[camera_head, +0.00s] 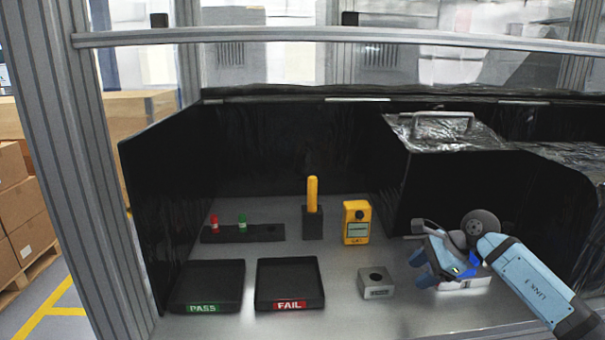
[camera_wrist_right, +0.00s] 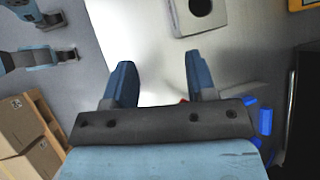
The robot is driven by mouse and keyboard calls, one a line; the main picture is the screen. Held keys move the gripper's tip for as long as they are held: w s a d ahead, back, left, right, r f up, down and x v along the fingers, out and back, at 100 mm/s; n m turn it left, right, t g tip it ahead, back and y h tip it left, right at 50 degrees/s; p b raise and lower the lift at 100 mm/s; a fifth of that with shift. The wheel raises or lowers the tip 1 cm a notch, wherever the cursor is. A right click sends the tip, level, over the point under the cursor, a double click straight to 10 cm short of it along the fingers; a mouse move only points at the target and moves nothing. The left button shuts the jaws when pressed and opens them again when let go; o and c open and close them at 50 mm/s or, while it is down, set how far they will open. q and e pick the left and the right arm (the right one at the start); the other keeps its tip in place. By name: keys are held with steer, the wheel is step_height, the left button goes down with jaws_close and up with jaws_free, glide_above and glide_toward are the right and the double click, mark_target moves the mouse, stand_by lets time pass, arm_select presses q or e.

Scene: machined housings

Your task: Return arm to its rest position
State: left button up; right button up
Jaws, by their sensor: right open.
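My right arm comes in from the right in the head view. My right gripper (camera_head: 424,265) is over the right part of the bench, to the right of a grey machined housing (camera_head: 376,284) with a round hole in its top. In the right wrist view the two blue fingers of this gripper (camera_wrist_right: 160,75) stand apart with nothing between their tips. The housing (camera_wrist_right: 199,14) shows beyond them at the top, clear of the fingers. At the upper left of that view is my left gripper (camera_wrist_right: 62,38), its fingers apart and empty. It is not in the head view.
Black PASS (camera_head: 209,283) and FAIL (camera_head: 290,280) trays stand at front left. Behind are a rack (camera_head: 243,233) with red and green pieces, a yellow-handled tool (camera_head: 312,193) and a yellow meter (camera_head: 356,223). A pale object (camera_head: 468,286) lies partly hidden under my right gripper. Black walls enclose the bench.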

steer(key=s+a+r+m+t+y, duration=0.5)
steer(key=s+a+m+t+y, duration=0.4)
steer(key=a+m+t, duration=0.4)
steer(key=s+d+f+m+h, duration=0.55)
steer(key=m+h, duration=0.35)
steer(key=m, duration=0.6)
steer(key=s+d+f+m+h, duration=0.5)
steer(key=d+m+h, duration=0.25)
steer(key=m, duration=0.75)
steer(key=s+f+m+g, duration=0.5)
steer(key=s+g, duration=0.1)
steer(key=s, duration=0.6)
steer(key=s+f+m+g, duration=0.4)
steer(key=s+f+g, duration=0.15)
steer(key=s, duration=0.65)
arm_select(q)
steer(key=r+p, duration=0.4)
steer(key=shift+s+a+r, duration=0.2)
steer(key=shift+s, duration=0.1)
arm_select(e)
steer(key=w+a+f+t+y, duration=0.3)
steer(key=w+a+f+t, duration=0.2)
steer(key=a+f+t, duration=0.2)
step_height(320, 180, down, 2)
steer(key=shift+w+a+f+n+y, duration=0.1)
steer(key=shift+w+a+n+y, duration=0.1)
steer(key=shift+w+n+y, duration=0.15)
